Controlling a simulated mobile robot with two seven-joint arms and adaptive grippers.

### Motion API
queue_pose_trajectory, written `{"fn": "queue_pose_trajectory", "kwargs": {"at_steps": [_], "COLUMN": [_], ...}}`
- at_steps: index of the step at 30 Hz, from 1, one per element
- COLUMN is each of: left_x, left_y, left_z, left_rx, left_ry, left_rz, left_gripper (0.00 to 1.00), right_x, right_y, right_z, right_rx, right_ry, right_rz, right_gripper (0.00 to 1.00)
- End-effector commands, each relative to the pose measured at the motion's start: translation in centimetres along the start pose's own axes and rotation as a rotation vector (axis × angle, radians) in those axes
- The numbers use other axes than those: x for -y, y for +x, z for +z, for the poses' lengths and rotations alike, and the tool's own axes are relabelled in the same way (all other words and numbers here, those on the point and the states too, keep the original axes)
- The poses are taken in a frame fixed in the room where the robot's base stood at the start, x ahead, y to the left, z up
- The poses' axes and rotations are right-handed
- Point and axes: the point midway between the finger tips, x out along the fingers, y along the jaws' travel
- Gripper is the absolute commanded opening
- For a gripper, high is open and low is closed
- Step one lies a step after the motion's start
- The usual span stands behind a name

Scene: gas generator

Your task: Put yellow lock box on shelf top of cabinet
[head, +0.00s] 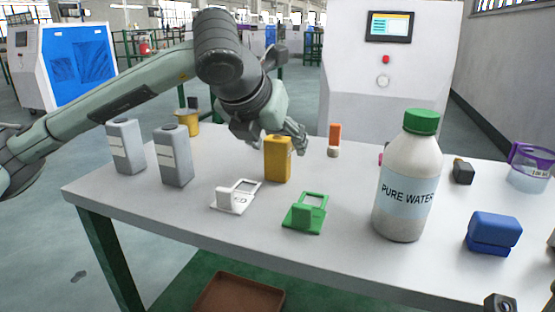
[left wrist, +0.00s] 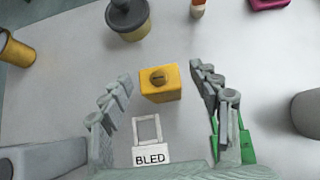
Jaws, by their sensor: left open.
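The yellow lock box (head: 278,160) stands upright near the middle of the white table. In the left wrist view the yellow box (left wrist: 160,84) shows a round dark-edged feature on its top. My left gripper (head: 274,134) is above and just behind the box in the head view, and its fingers partly cover the box's top. In the left wrist view my left gripper (left wrist: 161,76) is open, with the box between the spread fingertips and gaps on both sides. I cannot identify a cabinet with a shelf top for certain; a white machine (head: 390,85) stands behind the table.
Grey bottles (head: 173,158) stand left on the table (head: 145,207). A white holder (head: 234,198) and a green holder (head: 304,215) lie in front of the box. A large water bottle (head: 404,185) and a blue box (head: 493,232) are to the right. A brown tray (head: 240,296) is below.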

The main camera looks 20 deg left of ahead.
Motion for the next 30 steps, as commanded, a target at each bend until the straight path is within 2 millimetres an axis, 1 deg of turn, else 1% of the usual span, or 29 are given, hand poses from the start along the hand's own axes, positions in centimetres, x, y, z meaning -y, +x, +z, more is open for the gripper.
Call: {"fn": "queue_pose_trajectory", "kwargs": {"at_steps": [1, 3, 9, 11, 24, 26, 30], "left_x": [0.00, -0.02, 0.00, 0.00, 0.01, 0.01, 0.00], "left_y": [0.46, 0.73, 0.75, 0.74, 0.72, 0.68, 0.67], "left_z": [-0.07, -0.01, 0.01, 0.01, 0.00, 0.06, 0.06], "left_rx": [-0.001, 0.000, 0.001, 0.000, 0.000, 0.002, 0.002], "left_ry": [0.000, 0.000, 0.001, 0.001, 0.001, 0.000, 0.000], "left_rz": [0.000, 0.000, 0.000, 0.000, -0.001, -0.001, -0.001], "left_gripper": [0.62, 0.62, 0.62, 0.56, 0.02, 0.00, 0.00], "right_x": [0.00, 0.01, 0.01, 0.01, 0.00, 0.00, 0.00], "right_y": [-0.03, -0.01, 0.00, 0.00, 0.01, 0.02, 0.03], "right_z": [0.02, 0.03, 0.03, 0.03, 0.04, 0.04, 0.04], "right_rx": [-0.001, -0.001, -0.001, -0.001, 0.000, 0.000, 0.000], "right_ry": [0.000, -0.001, -0.001, -0.001, -0.001, -0.001, -0.001], "right_rz": [-0.001, -0.002, -0.002, -0.002, -0.002, -0.002, -0.002], "right_gripper": [0.00, 0.00, 0.00, 0.00, 0.00, 0.00, 0.00]}}
